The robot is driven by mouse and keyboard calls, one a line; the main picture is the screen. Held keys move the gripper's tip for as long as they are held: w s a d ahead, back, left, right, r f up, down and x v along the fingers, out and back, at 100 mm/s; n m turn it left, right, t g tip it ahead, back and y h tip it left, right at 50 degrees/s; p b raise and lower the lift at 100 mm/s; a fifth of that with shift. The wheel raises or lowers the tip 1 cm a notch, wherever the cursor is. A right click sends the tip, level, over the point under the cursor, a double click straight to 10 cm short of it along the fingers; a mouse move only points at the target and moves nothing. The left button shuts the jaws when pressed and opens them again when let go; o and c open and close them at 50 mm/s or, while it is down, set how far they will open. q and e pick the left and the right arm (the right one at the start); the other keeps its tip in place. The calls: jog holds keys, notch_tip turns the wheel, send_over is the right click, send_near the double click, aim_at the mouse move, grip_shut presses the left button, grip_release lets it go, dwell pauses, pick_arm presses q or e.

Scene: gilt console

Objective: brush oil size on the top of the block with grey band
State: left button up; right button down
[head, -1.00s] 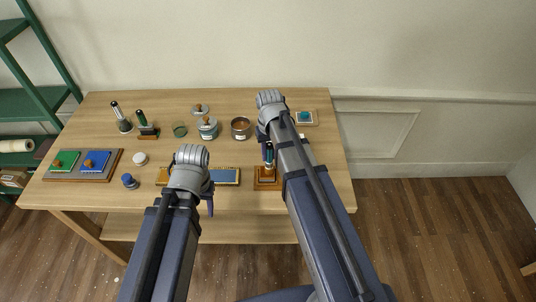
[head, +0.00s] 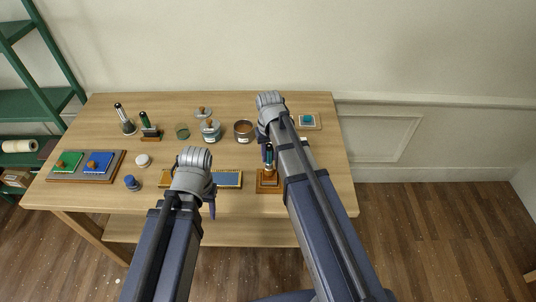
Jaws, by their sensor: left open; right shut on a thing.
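My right arm reaches over the table, and its gripper (head: 268,150) is mostly hidden by the arm. It is shut on a dark-handled brush (head: 268,156), held upright. The brush's lower end is at a small brown wooden block or stand (head: 268,186) near the table's front; I cannot tell whether they touch. No grey band can be made out on it. My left gripper (head: 212,208) is open near the front edge, largely hidden behind its own wrist. Possible size containers are a grey lidded pot (head: 210,133) and a brown open tin (head: 244,132).
A long blue and gold piece (head: 229,180) lies between the grippers. Two dark-handled tools (head: 125,122) (head: 149,132) stand at the back left. A small square tray (head: 314,127) is at the back right.

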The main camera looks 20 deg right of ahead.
aim_at(268, 145)
jog(key=shift+s+d, duration=0.1)
jog(key=shift+d, duration=0.35)
jog(key=shift+r, duration=0.1)
jog(key=shift+w+a, duration=0.2)
jog(key=shift+a, duration=0.5)
notch_tip(268, 145, up, 6)
jog(key=p, duration=0.6)
